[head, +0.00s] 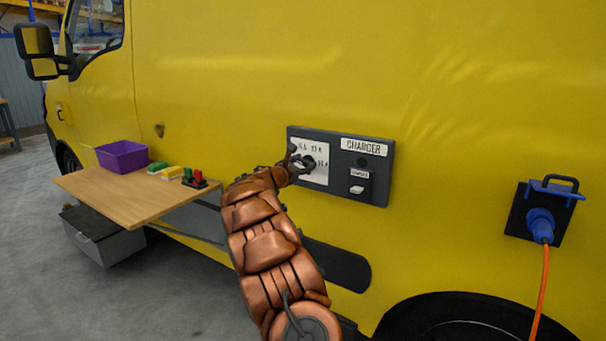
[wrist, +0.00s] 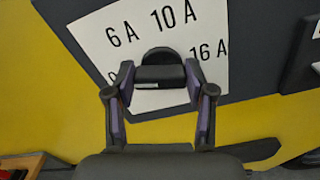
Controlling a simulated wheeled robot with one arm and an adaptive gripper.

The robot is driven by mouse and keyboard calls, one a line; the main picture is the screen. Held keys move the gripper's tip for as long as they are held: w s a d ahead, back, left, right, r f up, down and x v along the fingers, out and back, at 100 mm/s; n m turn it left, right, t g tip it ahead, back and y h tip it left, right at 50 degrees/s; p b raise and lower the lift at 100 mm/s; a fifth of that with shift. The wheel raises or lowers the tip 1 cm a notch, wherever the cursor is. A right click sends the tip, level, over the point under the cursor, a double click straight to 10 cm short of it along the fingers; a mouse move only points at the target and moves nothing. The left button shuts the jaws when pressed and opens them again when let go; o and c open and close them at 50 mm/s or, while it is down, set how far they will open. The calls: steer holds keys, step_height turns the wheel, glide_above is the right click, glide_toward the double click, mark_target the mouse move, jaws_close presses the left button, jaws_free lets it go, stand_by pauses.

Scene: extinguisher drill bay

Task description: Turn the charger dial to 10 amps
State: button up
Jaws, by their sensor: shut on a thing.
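The charger panel (head: 380,160) is a dark grey box on the yellow van side, labelled CHARGER. Its white dial plate (wrist: 100,40) carries the marks 6 A, 10 A and 16 A, plus one partly hidden mark at the left. The black dial knob (wrist: 160,73) sits below the 10 A mark in the wrist view. My gripper (wrist: 159,77) is shut on the knob, one finger on each side. In the head view my gripper (head: 302,162) covers part of the dial. I cannot tell which mark the knob points to.
A switch (head: 358,186) sits on the panel right of the dial. A wooden shelf (head: 120,190) at the left holds a purple bin (head: 123,156) and small coloured blocks. A blue plug (head: 541,224) with an orange cable (head: 541,290) is at the right.

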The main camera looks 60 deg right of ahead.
steer(key=m+b, duration=0.2)
steer(key=b, duration=0.1)
steer(key=m+b, duration=0.2)
steer(key=b, duration=0.1)
steer(key=shift+s+f+m+b, duration=0.1)
steer(key=shift+f+m+b, duration=0.2)
steer(key=shift+f, duration=0.05)
steer(key=m+b, duration=0.6)
steer(key=b, duration=0.2)
steer(key=shift+s+f, duration=0.1)
steer(key=shift+f, duration=0.05)
steer(key=m+b, duration=0.6)
steer(key=shift+m, duration=0.4)
steer(key=shift+s+m+b, duration=0.1)
steer(key=shift+m+b, duration=0.4)
steer(key=shift+m, duration=0.4)
steer(key=shift+m+b, duration=0.45)
steer(key=shift+m, duration=0.05)
steer(key=shift+r+m, duration=0.2)
steer(key=shift+m, duration=0.1)
